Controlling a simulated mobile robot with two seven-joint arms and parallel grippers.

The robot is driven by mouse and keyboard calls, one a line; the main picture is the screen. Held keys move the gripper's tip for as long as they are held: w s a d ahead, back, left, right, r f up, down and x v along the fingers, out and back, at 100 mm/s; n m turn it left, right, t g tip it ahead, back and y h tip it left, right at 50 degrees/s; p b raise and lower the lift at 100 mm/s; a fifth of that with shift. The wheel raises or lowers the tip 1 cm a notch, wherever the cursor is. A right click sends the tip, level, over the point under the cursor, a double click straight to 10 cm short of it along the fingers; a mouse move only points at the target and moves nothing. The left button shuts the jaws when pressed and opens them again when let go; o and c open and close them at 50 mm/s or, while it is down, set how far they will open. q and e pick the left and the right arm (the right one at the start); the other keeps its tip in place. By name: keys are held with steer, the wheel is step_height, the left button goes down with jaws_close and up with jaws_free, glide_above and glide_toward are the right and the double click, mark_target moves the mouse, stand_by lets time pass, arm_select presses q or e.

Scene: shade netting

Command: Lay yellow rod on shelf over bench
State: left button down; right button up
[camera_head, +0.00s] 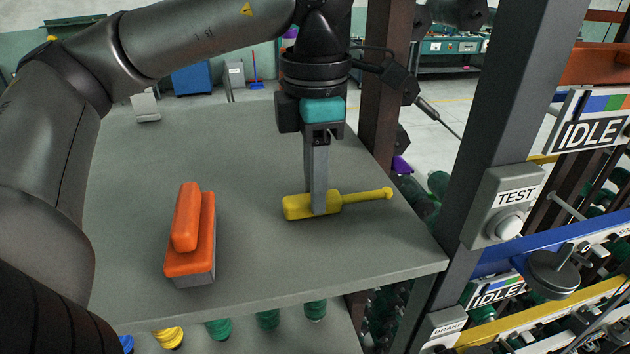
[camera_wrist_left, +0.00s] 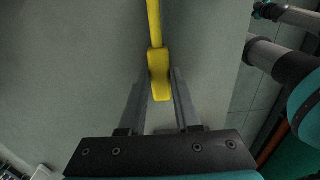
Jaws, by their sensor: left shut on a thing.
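The yellow rod (camera_head: 364,196) has a thick block-like handle at its left end and a small knob at its right end. It lies level at the grey flat surface (camera_head: 250,265); I cannot tell if it touches it or hovers just above. My left gripper (camera_head: 320,208) points down and is shut on the thick part of the rod. In the left wrist view the rod (camera_wrist_left: 155,62) runs up between the two fingers (camera_wrist_left: 160,98). My right gripper is not in view. I cannot tell which surface is the shelf over the bench.
An orange and grey block-like thing (camera_head: 190,235) stands on the surface left of the rod. A dark post (camera_head: 383,90) rises behind, and a grey post with a TEST button box (camera_head: 503,205) stands right. Bare surface lies between the orange thing and the rod.

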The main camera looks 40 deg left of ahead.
arm_select(q)
steer(key=c, duration=0.6)
jaws_free()
step_height(320, 180, up, 5)
steer(key=shift+d+f, duration=0.1)
steer(key=shift+f, duration=0.1)
step_height(320, 180, up, 8)
steer(key=shift+f+p, duration=0.25)
steer(key=shift+p, duration=0.9)
